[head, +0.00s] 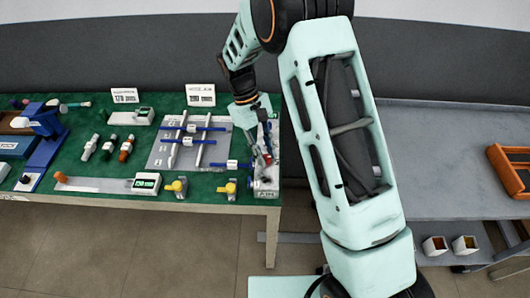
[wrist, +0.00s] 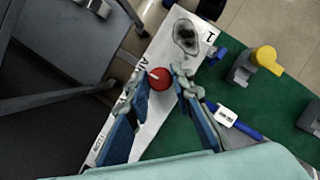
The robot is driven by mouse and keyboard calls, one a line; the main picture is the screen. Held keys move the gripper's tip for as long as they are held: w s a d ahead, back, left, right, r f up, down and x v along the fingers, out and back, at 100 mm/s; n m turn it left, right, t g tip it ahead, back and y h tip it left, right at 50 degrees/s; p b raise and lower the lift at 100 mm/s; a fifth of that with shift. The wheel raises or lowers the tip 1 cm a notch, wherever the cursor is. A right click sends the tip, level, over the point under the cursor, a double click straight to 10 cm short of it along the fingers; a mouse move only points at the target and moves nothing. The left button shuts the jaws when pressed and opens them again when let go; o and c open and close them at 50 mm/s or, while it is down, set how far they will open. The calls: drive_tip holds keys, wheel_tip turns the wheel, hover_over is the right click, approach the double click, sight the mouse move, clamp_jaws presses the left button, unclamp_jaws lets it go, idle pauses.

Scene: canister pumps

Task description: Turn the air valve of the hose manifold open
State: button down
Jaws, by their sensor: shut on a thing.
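The hose manifold is a pale narrow panel (wrist: 112,150) with dark lettering, at the right end of the green bench in the head view (head: 266,188). A round red knob (wrist: 160,78) with a pale line across it sits on the panel, beside lettering that seems to begin "AI". My gripper (wrist: 163,76) has its two fingers on either side of this knob, closed on it. In the head view my gripper (head: 261,152) reaches down over the manifold, and a bit of red (head: 268,159) shows by the fingers. The fingers partly hide the panel.
A dark-patterned oval (wrist: 186,36) lies on the panel's far end. Yellow-topped valves (head: 178,186) and a blue rod with a white label (wrist: 228,117) stand close by. A grey bench (head: 440,150) with an orange tray (head: 508,170) stands to the right.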

idle(0.5)
drive_tip(key=c, duration=1.7)
unclamp_jaws()
drive_tip(key=shift+r, duration=0.1)
drive_tip(key=v, duration=1.2)
drive_tip(key=shift+d, duration=0.1)
